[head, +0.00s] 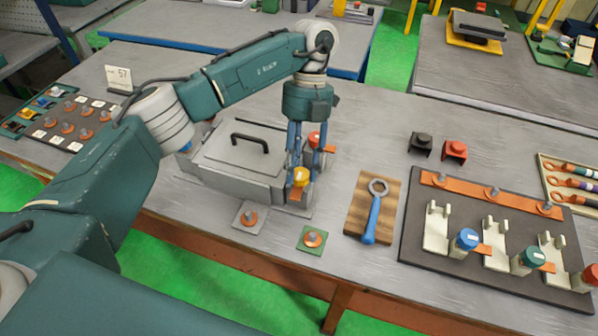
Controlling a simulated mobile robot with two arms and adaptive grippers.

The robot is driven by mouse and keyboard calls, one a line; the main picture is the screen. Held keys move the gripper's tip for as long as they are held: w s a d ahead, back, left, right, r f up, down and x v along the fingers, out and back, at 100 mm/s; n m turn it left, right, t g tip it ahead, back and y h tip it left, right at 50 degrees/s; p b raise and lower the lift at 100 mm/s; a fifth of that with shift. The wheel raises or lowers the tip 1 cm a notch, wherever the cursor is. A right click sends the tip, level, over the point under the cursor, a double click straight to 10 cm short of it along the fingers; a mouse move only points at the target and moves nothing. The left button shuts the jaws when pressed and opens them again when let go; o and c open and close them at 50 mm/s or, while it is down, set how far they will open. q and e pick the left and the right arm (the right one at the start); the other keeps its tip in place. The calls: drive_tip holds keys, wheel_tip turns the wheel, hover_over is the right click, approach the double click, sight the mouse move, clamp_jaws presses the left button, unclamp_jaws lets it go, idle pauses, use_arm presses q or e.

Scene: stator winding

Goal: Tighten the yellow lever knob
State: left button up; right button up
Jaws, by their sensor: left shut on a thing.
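The yellow lever knob (301,175) is at the front right corner of the grey box (232,171) with a black handle. My left gripper (300,190) reaches down from above and is shut on the yellow knob, its fingers on either side of it. The fingers hide part of the knob and its lever. A red knob (314,138) shows just behind the fingers. My right gripper is not in view.
A blue-handled wrench (373,212) lies on a wooden board to the right. Small plates with copper-coloured studs (249,218) lie in front of the box. A dark fixture board (411,243) with blue, green and red knobs stands further right.

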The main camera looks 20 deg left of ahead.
use_arm(q)
drive_tip(key=m, duration=0.1)
drive_tip(key=m+y+b, duration=0.1)
drive_tip(key=m, duration=0.2)
drive_tip(key=shift+d+r+m+y+b, duration=0.2)
drive_tip(key=shift+d+m+y+b, duration=0.1)
drive_tip(key=shift+y+b, duration=0.1)
drive_tip(key=m+b, duration=0.1)
drive_tip(key=m, duration=0.1)
drive_tip(key=m+t+y, duration=0.1)
drive_tip(key=m, duration=0.1)
drive_tip(key=shift+m+y+b, duration=0.3)
drive_tip(key=shift+b, duration=0.05)
drive_tip(key=m+b, duration=0.1)
drive_tip(key=m, duration=0.1)
drive_tip(key=m+t+y+b, duration=0.1)
drive_tip(key=m, duration=0.1)
drive_tip(key=shift+s+f+m+t, duration=0.1)
drive_tip(key=shift+s+m+t, duration=0.05)
drive_tip(key=shift+m+t, duration=0.15)
drive_tip(key=shift+s+m+t+y+b, duration=0.15)
drive_tip(key=shift+m+t+b, duration=0.25)
drive_tip(key=shift+m+b, duration=0.55)
drive_tip(key=shift+m+t+y+b, duration=0.15)
drive_tip(key=shift+m+t+b, duration=0.35)
drive_tip(key=shift+m, duration=0.65)
drive_tip(key=shift+c, duration=0.2)
drive_tip(key=shift+r, duration=0.2)
